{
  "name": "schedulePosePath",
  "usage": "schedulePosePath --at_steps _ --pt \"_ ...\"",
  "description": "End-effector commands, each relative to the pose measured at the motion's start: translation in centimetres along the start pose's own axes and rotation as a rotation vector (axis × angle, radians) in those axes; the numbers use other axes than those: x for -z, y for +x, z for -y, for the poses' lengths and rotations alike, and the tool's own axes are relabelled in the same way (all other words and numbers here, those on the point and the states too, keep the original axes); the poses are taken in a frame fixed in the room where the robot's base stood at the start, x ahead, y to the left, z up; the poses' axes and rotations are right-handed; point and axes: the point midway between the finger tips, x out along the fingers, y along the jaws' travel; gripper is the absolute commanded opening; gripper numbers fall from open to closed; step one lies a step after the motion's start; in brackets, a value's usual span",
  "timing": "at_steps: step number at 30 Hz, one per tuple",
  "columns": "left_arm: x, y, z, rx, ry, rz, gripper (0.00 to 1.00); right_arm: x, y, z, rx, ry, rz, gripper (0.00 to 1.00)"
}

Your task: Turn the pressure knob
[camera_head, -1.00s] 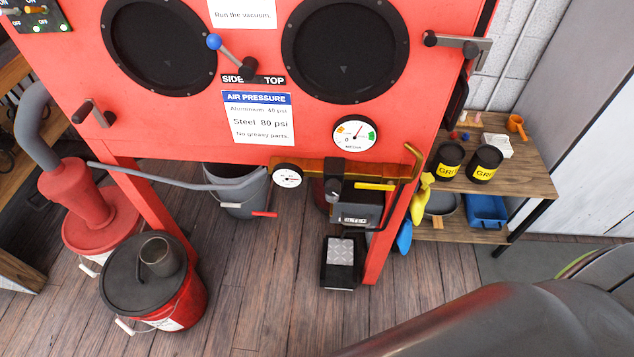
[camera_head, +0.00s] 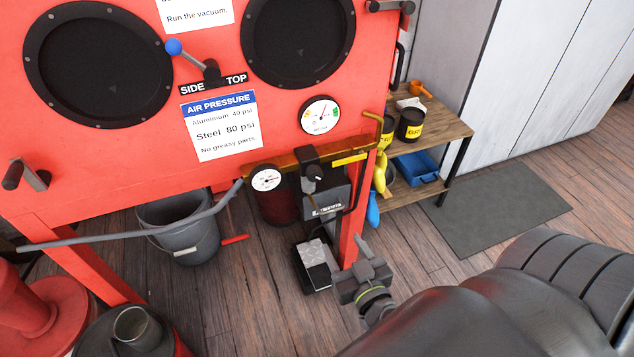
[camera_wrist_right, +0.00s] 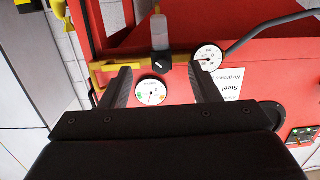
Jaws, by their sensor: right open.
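The pressure knob (camera_head: 314,172) is a small black knob on the regulator (camera_head: 323,196) under the red blasting cabinet, beside a round white gauge (camera_head: 266,179). The black knob (camera_wrist_right: 161,58) shows beyond the gap between the fingertips in that view. My left gripper is not in view.
A grey hose (camera_head: 150,230) crosses to the left. A foot pedal (camera_head: 313,262) stands on the floor below. A wooden shelf (camera_head: 447,128) stands to the right.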

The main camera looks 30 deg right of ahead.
Motion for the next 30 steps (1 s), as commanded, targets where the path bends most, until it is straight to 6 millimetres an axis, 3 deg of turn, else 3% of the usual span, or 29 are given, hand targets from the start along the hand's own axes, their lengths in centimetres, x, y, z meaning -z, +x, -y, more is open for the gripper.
schedulePosePath --at_steps 4,11,30 --pt "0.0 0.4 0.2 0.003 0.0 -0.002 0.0 3.7 -0.7 -0.2 -0.005 0.007 -0.084 0.56" --pt "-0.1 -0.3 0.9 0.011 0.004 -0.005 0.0 5.3 0.2 -0.2 -0.004 0.008 -0.11 0.56" --pt "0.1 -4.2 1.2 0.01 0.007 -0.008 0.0 6.6 11.2 -0.3 -0.005 0.005 -0.11 0.56"
